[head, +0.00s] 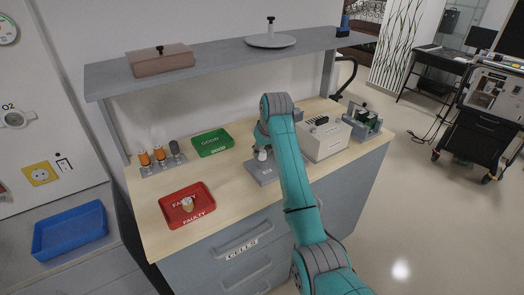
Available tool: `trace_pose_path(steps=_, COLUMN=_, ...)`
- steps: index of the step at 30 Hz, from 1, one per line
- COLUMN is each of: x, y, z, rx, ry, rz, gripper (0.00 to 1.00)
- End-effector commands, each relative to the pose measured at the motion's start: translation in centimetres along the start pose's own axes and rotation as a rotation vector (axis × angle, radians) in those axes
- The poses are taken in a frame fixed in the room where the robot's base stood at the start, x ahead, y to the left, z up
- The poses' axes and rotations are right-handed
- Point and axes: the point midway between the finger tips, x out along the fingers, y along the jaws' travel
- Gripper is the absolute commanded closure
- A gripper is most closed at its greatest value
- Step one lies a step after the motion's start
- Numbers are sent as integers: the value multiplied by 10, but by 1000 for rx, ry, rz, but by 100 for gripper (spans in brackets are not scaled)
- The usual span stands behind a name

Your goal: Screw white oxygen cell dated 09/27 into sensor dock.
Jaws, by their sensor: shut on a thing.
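The sensor dock is a grey block (259,172) on the wooden bench top, partly hidden by my teal arm. My gripper (261,147) points down above it and is shut on a small white oxygen cell (263,156). The cell is upright over the dock. I cannot tell whether its lower end is seated in the dock or just above it. The date on the cell is too small to read. My arm hides the right side of the dock.
A red FAULTY tray (165,204) holds a pale cell (187,204). A green GOOD tray (199,141) looks empty. A rack (163,170) holds orange and grey cells at the left. A white box (326,140) stands right of my arm, under a shelf (221,62).

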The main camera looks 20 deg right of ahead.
Motion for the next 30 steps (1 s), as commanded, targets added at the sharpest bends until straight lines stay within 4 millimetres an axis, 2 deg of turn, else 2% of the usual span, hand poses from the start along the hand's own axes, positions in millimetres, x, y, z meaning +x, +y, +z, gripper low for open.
trace_pose_path(steps=6, x=0, y=0, z=0, rx=125, ry=0, rz=52, gripper=100)
trace_pose_path(steps=20, x=0, y=0, z=0, rx=156, ry=0, rz=64, gripper=100)
trace_pose_path(steps=30, x=0, y=-1, z=-1, rx=508, ry=1, rz=211, gripper=100)
